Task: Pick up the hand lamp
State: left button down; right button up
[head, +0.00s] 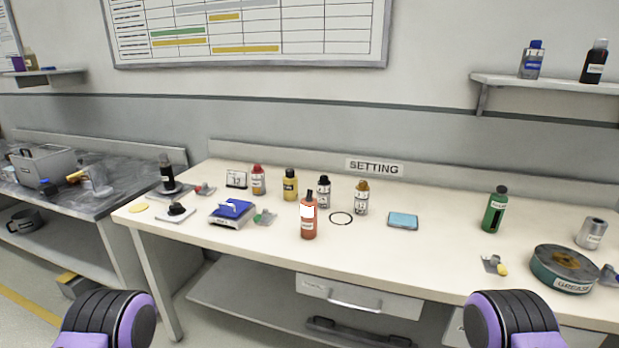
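An upright orange-red object with a bright white upper panel and a dark top, which looks like the hand lamp (309,228), stands near the front edge of the long cream bench (350,257), left of the middle. It is small in view, so I cannot be fully sure of it. Neither of my grippers is in view. Only rounded black and purple parts of my arms show at the bottom left and bottom right, well short of the bench.
Several bottles, including a yellow one (290,187), stand behind it. A black ring (341,218) and blue box (403,221) lie to its right, a blue-topped scale (232,212) to its left. A green bottle (494,211) and grease tin (563,269) stand farther right. Bare bench lies between.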

aim_at(308, 208)
jog(key=u, duration=2)
jog(key=i, duration=1.05)
jog(key=z, duration=2.15)
